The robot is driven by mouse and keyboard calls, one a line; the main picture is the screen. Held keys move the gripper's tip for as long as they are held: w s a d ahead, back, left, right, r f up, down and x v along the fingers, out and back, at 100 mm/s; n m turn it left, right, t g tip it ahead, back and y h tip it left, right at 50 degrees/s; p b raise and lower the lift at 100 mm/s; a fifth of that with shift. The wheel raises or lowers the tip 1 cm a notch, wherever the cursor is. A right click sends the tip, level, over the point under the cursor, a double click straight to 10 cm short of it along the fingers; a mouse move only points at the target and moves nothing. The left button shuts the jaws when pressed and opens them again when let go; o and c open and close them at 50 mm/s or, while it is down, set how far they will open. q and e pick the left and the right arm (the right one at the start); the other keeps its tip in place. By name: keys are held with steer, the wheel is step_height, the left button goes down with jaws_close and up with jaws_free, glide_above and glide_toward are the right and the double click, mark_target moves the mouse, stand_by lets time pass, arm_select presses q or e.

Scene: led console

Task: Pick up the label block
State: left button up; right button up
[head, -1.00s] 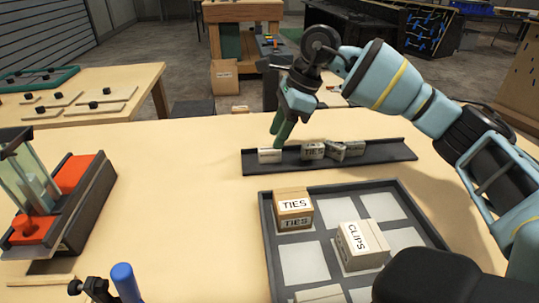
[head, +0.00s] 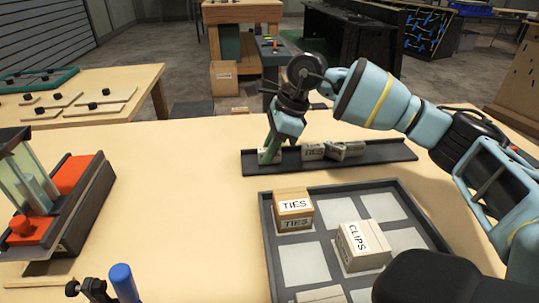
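Small pale label blocks lie in a long dark tray (head: 385,153) at the back of the table. The leftmost label block (head: 263,160) is partly covered by the green fingers of my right gripper (head: 270,152). The fingers reach down to it from above; whether they are closed on it cannot be made out. Another label block marked TIES (head: 313,152) stands to its right, with further blocks (head: 347,149) leaning together beside it. My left gripper is not in view.
A dark-rimmed sorting tray (head: 264,225) with pale squares holds a TIES box (head: 293,208) and a CLIPS box (head: 362,246) in front of the label tray. A red-topped device (head: 75,175) stands at the left. The table between is clear.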

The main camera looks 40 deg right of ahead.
jaws_close()
step_height(320, 180, up, 10)
steer(key=shift+r+p, duration=0.1)
steer(key=shift+p, duration=0.5)
